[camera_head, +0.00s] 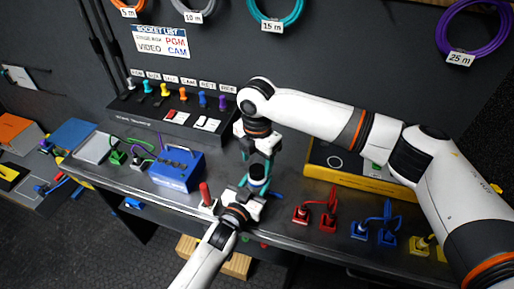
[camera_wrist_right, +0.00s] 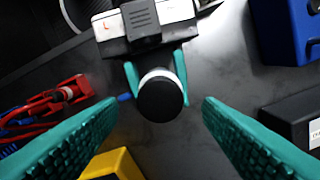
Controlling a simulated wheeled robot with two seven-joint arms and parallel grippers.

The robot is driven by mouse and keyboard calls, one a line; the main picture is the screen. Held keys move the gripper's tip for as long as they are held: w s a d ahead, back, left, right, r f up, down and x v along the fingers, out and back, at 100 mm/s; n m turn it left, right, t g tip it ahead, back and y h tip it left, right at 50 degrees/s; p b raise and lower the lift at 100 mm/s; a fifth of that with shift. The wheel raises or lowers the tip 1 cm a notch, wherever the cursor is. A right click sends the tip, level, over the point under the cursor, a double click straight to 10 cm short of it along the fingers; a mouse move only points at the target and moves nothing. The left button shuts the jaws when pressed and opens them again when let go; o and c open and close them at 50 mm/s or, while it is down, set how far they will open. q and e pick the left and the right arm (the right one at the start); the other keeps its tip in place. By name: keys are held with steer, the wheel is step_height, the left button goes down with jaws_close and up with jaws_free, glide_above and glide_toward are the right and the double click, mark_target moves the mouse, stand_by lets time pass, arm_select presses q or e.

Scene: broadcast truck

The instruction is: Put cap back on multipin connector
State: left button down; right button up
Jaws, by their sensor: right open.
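A dark round piece with a pale ring (camera_head: 258,171) stands upright over the bench's front edge. In the right wrist view its flat black end (camera_wrist_right: 160,99) faces the camera. I cannot tell whether it is the cap, the multipin connector or both together. My left gripper (camera_head: 254,188) comes from below and its teal fingers are closed around this piece; they also show in the wrist view (camera_wrist_right: 157,80). My right gripper (camera_head: 258,155) points down just above the piece. Its fingers (camera_wrist_right: 160,112) are wide apart, with nothing gripped. No separate loose cap can be made out.
A blue box (camera_head: 178,170) and a red-handled item (camera_head: 205,194) stand left of the grippers. Red connectors (camera_head: 300,214), blue connectors (camera_head: 359,231) and a yellow-edged case (camera_head: 350,181) are to the right. A black panel (camera_head: 165,118) with coloured plugs stands behind.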

mark_target(257, 169)
steer(key=shift+f, duration=1.55)
steer(key=c, duration=1.1)
steer(key=shift+o, duration=0.2)
steer(key=m, duration=0.6)
steer(key=shift+m, duration=0.4)
steer(key=m, duration=0.5)
steer(key=shift+m, duration=0.4)
steer(key=o, duration=1.1)
steer(key=shift+o, duration=0.2)
